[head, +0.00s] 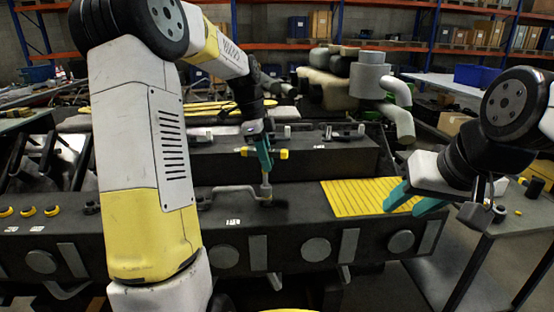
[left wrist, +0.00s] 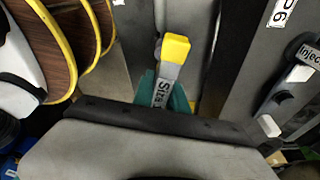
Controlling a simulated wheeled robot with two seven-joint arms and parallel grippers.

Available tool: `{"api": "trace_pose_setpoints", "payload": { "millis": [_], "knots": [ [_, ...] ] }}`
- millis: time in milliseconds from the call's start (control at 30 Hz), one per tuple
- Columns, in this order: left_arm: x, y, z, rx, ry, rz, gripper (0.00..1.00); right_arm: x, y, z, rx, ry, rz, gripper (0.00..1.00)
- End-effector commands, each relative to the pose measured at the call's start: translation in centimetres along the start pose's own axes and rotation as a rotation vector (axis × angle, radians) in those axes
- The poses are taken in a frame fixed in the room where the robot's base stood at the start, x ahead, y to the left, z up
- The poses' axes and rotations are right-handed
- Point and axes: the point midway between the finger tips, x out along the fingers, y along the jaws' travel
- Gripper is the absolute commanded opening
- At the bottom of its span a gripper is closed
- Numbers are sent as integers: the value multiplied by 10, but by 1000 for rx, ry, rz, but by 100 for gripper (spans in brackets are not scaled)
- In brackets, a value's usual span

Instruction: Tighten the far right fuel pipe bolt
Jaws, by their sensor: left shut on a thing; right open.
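My left gripper (head: 263,157) is shut on a tool with a yellow end (head: 283,154). In the left wrist view, the yellow-ended tool (left wrist: 172,58) shows a grey face lettered "Size", with teal fingers on both sides. In the head view, a shaft points down below the fingers to the dark engine block top (head: 300,204). Its lower end is beside the right end of a bent grey pipe (head: 235,189); contact with a bolt cannot be made out. My right gripper (head: 412,200) is open and empty near the block's right end.
A yellow ribbed mat (head: 365,198) lies on the block, left of my right gripper. Several yellow-ringed parts (head: 28,211) sit at the left. A grey bent pipe assembly (head: 372,85) stands behind. A grey table (head: 515,215) is at right. My left arm hides part of the block.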

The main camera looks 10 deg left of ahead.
Motion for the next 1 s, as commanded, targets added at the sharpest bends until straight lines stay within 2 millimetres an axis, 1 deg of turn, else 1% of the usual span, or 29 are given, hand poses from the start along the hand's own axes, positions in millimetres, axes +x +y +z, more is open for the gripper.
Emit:
{"api": "trace_pose_setpoints", "payload": {
  "millis": [100,267,700,833,1000],
  "knots": [
    [0,0,3,204,-4,52,0,0,0,0,0,0,0,42],
    [1,1,3,502,-4,124,0,0,0,0,0,0,0,42],
    [2,6,2,1347,-4,332,0,0,0,0,0,0,0,42],
    [1,7,2,1498,-4,368,0,0,0,0,0,0,0,42],
    [2,7,2,1533,-3,376,0,0,0,0,0,0,0,42]
  ]
}}
